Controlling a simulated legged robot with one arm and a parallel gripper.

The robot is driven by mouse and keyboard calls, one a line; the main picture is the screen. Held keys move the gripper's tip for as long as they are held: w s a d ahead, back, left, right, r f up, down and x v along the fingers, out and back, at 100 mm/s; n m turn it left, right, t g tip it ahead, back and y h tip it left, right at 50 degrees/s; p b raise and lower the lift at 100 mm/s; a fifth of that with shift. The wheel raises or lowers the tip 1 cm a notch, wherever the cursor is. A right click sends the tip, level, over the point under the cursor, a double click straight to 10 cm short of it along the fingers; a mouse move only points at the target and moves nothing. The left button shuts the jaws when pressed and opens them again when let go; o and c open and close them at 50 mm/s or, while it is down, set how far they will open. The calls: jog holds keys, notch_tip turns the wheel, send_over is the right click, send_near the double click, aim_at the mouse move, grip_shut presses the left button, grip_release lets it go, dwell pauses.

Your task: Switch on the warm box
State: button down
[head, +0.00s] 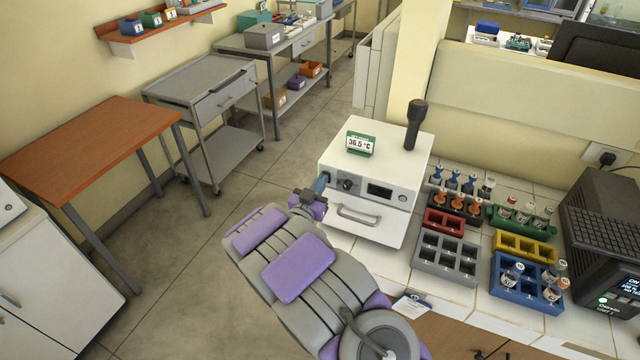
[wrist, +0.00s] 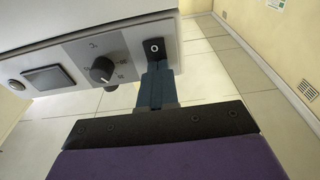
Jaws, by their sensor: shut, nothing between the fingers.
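The warm box (head: 408,160) is a white cabinet on the tiled bench in the head view. Its grey front panel has a dark display (head: 380,191), a black knob (head: 347,184) and a drawer with a handle below. In the wrist view, a black switch marked "O" (wrist: 154,47) sits at the panel's right end, beside the knob (wrist: 101,70). My gripper (head: 320,183) is shut and empty at the panel's left end. Its blue fingertips (wrist: 156,68) are just below the switch in the wrist view; I cannot tell whether they touch it. The wrist view shows the display (wrist: 48,78) dark.
Racks with vials, including a blue rack (head: 525,292), and a dark machine (head: 605,225) fill the bench at right. Open floor (head: 190,275) lies left.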

dwell(0.3)
jog(key=r+g+p, duration=0.1)
jog(key=p, duration=0.2)
jog(key=shift+w+d+r+g+y+p, duration=0.1)
jog(key=shift+w+r+g+y+p, duration=0.2)
jog(key=shift+r+g+p, duration=0.1)
jog(key=shift+f, duration=0.3)
jog(key=shift+d, duration=0.2)
